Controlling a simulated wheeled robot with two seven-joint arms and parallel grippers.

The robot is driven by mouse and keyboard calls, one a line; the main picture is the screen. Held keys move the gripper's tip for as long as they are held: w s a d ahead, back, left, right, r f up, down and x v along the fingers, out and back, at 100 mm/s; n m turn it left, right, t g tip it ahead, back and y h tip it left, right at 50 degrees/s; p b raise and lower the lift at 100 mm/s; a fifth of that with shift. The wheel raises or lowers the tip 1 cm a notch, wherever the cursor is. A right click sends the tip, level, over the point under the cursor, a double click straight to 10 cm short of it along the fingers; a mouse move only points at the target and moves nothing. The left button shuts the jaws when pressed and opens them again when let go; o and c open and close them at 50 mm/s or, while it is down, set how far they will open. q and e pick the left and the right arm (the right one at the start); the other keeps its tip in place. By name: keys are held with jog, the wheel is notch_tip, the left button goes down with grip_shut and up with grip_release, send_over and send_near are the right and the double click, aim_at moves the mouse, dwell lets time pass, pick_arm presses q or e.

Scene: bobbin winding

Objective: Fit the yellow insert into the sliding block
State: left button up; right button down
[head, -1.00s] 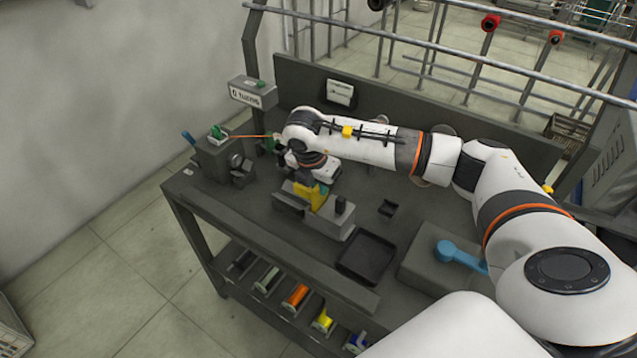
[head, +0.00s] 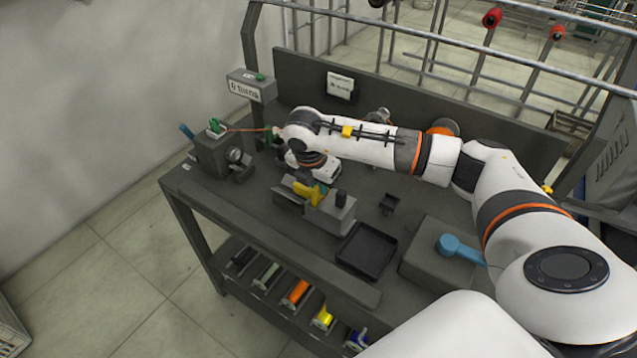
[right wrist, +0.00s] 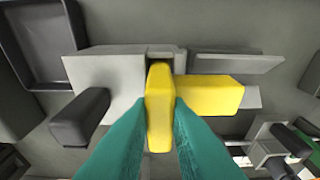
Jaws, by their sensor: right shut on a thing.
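The yellow insert (head: 308,194) is at the grey sliding block (head: 330,215), between its two raised grey parts. In the right wrist view the insert (right wrist: 160,108) has an upright bar and an arm reaching right along the grey block (right wrist: 110,78). The upright bar lines up with a notch in the block's top. How deep the insert sits cannot be told. My right gripper (right wrist: 160,115), with teal fingers, is shut on the bar from both sides. In the head view its wrist hides part of the fingers. My left gripper is out of view.
A black knob (head: 341,198) stands on the block's right part. A black tray (head: 367,252) lies in front, with a grey box (head: 432,258) and blue handle (head: 458,247) to its right. A winder (head: 213,155) stands left. Several spools sit on the lower shelf.

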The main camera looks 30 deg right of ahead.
dwell(0.4)
jog(key=c, duration=1.3)
grip_release()
jog(key=b+v, duration=0.1)
jog(key=v, duration=1.1)
jog(key=shift+s+f, duration=0.1)
jog(key=shift+s, duration=0.05)
